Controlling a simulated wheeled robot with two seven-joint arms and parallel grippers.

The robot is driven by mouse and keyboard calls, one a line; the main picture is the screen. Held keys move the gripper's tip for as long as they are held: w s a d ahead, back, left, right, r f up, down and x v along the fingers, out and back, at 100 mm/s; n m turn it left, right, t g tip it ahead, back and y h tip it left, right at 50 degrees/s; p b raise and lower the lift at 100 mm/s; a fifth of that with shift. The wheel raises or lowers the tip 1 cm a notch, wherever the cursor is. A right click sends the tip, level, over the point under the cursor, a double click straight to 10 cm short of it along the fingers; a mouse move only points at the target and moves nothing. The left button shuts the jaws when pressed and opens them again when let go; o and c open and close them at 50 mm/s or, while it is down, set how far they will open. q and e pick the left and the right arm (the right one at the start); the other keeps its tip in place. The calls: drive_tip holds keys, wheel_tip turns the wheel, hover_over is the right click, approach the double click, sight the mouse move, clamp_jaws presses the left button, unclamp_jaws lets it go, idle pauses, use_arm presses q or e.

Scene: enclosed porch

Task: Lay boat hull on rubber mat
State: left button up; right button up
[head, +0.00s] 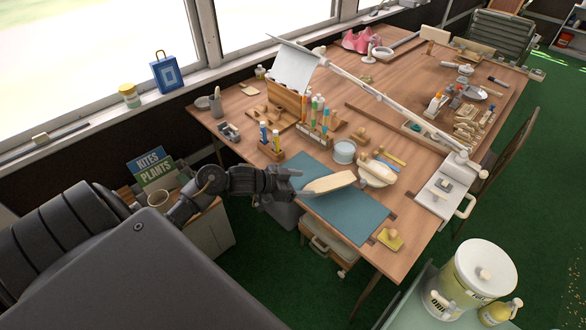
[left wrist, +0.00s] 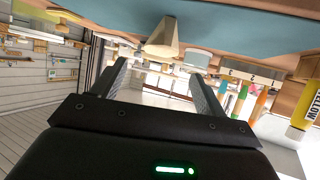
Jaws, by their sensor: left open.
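The boat hull (head: 330,183) is a pale wooden piece with a pointed far end. It appears to lie on the teal rubber mat (head: 345,214) on the workbench, near the mat's middle. My left gripper (head: 297,184) is open at the hull's near end, with its fingers over the mat's left part. In the left wrist view, which is upside down, the hull (left wrist: 162,40) shows end-on against the mat (left wrist: 225,30). It is beyond the two spread fingers (left wrist: 158,72) with a visible gap. My right gripper is out of view.
A grey-blue round tin (head: 344,152) and a white dish (head: 376,173) stand behind the mat. A yellow sponge-like block (head: 390,239) sits by its right corner. Racks of bottles (head: 315,125) stand at the back left. The mat's front right part is bare.

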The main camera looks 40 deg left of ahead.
use_arm(q)
drive_tip(key=v, duration=0.3)
drive_tip(key=shift+s, duration=0.1)
idle(0.4)
